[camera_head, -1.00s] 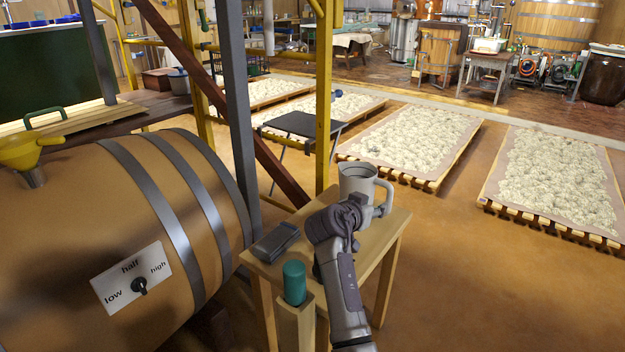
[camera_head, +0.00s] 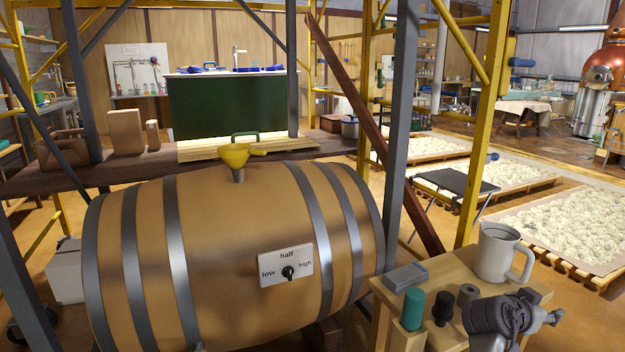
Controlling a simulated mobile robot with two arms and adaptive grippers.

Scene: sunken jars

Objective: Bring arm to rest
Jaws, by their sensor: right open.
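My right gripper (camera_head: 553,317) is at the lower right, by the right end of the small wooden table (camera_head: 452,270). Its jaws are open and small in the view, partly hidden by the wrist. I see nothing held in it. A grey jug (camera_head: 494,254) with a handle stands upright on the table, above the gripper in the picture and apart from it. My left gripper is not in view.
A large barrel (camera_head: 240,250) with a yellow funnel (camera_head: 235,157) on top and a low-half-high dial (camera_head: 288,272) fills the middle. A grey box (camera_head: 406,276), a green cylinder (camera_head: 412,309) and dark small pieces (camera_head: 443,308) stand at the table's left. Yellow scaffold posts (camera_head: 481,135) rise behind.

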